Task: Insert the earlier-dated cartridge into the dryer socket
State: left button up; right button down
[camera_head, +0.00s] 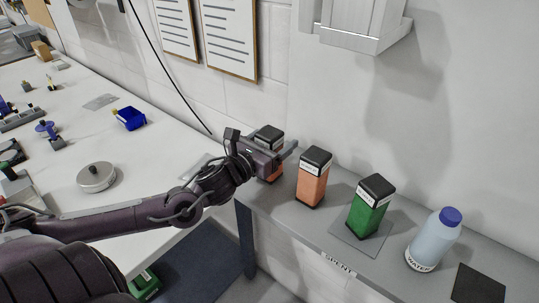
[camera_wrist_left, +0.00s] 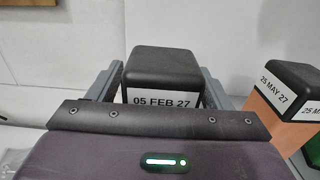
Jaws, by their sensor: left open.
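A black-capped cartridge (camera_wrist_left: 162,66) labelled 05 FEB 27 stands between the fingers of my left gripper (camera_wrist_left: 160,84) in the left wrist view. The gripper is open, with one finger on each side of the cap. In the head view this cartridge (camera_head: 269,132) is partly hidden by my left gripper (camera_head: 266,147) at the shelf's left end. A second, orange cartridge (camera_head: 312,181) stands upright to its right; in the wrist view its label reads 25 MAY 27 (camera_wrist_left: 285,92). I cannot clearly identify the dryer socket. My right gripper is not in view.
A green cartridge (camera_head: 369,207) stands on a grey pad by a SPENT label (camera_head: 339,265). A water bottle (camera_head: 433,240) and a dark square (camera_head: 479,284) are farther right on the grey shelf (camera_head: 285,216). A white housing (camera_head: 357,22) hangs above. A white bench (camera_head: 141,159) lies left.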

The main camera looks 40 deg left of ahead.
pick_arm(q)
jog(key=c, duration=1.2)
